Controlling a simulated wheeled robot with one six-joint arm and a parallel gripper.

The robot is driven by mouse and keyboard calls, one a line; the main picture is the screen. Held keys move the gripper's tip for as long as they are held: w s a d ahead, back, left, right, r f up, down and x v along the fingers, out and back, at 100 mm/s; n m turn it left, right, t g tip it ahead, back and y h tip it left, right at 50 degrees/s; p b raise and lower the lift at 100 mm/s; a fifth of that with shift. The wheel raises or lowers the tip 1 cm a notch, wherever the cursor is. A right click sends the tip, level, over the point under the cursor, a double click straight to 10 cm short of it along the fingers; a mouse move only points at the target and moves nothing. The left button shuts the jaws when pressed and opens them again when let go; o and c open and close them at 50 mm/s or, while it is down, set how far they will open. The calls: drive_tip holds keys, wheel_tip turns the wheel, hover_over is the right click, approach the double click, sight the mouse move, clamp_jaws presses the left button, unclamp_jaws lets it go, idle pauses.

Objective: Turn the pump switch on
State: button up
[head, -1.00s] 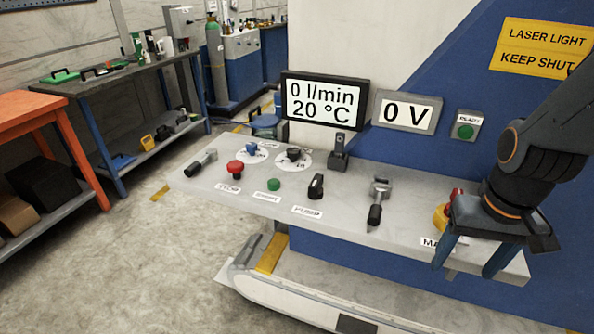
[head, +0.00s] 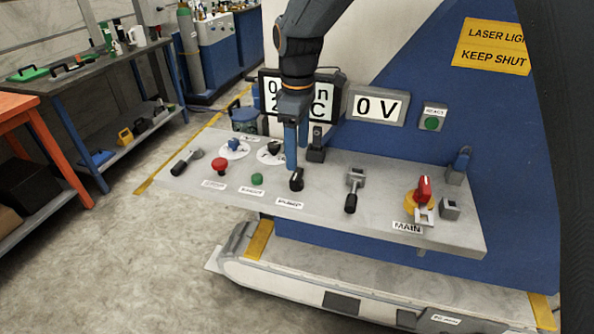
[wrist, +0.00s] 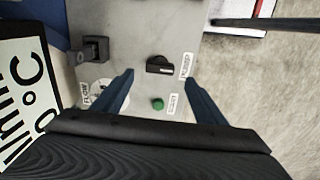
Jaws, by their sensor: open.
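The pump switch (head: 297,180) is a small black rotary knob on the grey panel (head: 330,196), just behind the PUMP label (head: 289,203). It also shows in the wrist view (wrist: 159,65), ahead of and between the fingers. My gripper (head: 291,168) has blue fingers pointing down, right at or just behind the knob in the head view. In the wrist view the gripper (wrist: 158,88) is open and empty, with the knob beyond the fingertips. I cannot tell whether a finger touches the knob. The flow display (head: 270,95) is partly hidden by my arm.
A green start button (head: 257,179) and red stop button (head: 220,166) stand left of the knob. A black-handled lever (head: 351,196) and the red main switch (head: 424,189) are to its right. A dark upright fitting (head: 316,148) stands close behind. The 0 V display (head: 377,106) is behind the panel.

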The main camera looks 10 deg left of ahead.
sight(297, 174)
drive_tip(key=shift+a+f, duration=0.2)
drive_tip(key=shift+f, duration=0.1)
drive_tip(key=shift+d+f+p, duration=0.1)
drive_tip(key=shift+f+p, duration=1.05)
drive_tip(key=shift+f, duration=2.4)
drive_tip(key=c, duration=1.1)
drive_tip(key=shift+o, duration=0.2)
